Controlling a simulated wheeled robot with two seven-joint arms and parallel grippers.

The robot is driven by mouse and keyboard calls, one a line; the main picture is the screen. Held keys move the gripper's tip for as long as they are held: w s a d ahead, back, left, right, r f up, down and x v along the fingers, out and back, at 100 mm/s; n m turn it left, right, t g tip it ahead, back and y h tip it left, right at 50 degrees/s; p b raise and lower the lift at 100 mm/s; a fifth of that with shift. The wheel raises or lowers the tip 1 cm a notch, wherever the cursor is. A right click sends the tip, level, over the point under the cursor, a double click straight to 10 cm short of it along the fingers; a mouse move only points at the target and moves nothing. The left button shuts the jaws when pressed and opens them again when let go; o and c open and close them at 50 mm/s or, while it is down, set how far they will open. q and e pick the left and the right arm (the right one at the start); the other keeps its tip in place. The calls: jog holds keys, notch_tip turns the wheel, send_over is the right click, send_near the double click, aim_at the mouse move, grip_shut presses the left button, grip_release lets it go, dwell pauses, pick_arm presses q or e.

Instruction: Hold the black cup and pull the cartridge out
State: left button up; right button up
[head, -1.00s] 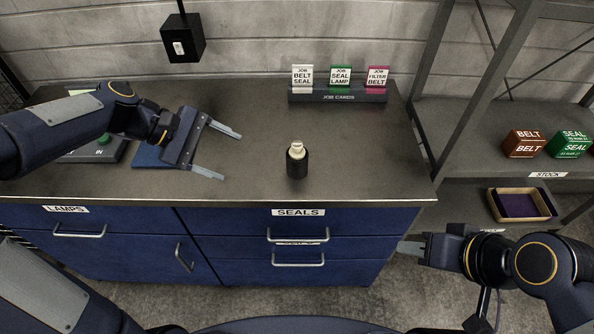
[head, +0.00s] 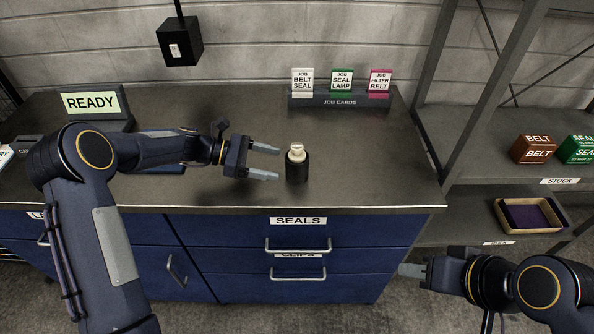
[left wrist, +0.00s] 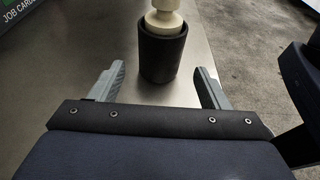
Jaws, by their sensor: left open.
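The black cup (head: 297,172) stands upright on the dark worktop. The cream cartridge (head: 297,152) sits in it with its top sticking out above the rim. My left gripper (head: 272,162) is open and level just left of the cup, its two fingers pointing right toward it. In the left wrist view the cup (left wrist: 162,55) is ahead, between the lines of the two fingers and beyond their tips, and the cartridge (left wrist: 164,20) rises out of it. My right gripper (head: 412,271) is low at the right, in front of the cabinet; its finger opening is not clear.
A job card rack (head: 340,100) stands at the back of the worktop (head: 370,150). A READY display (head: 91,103) is at the back left. Shelves at the right hold a brown BELT box (head: 534,149), a green SEAL box (head: 577,149) and a tray (head: 530,215). The worktop right of the cup is clear.

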pick_arm(q)
jog(key=shift+b+x, duration=0.55)
jog(key=shift+x, duration=2.65)
pick_arm(e)
jog(key=shift+f, duration=0.8)
pick_arm(q)
jog(key=shift+c, duration=0.4)
jog(key=c, duration=0.5)
pick_arm(e)
jog(key=shift+o, duration=0.2)
pick_arm(q)
jog(key=shift+c, duration=0.2)
pick_arm(e)
jog(key=shift+o, duration=0.8)
jog(key=shift+w, duration=0.1)
jog(key=m+y, duration=0.6)
jog(key=m, duration=1.6)
send_near(302, 148)
jog(key=shift+x, duration=5.05)
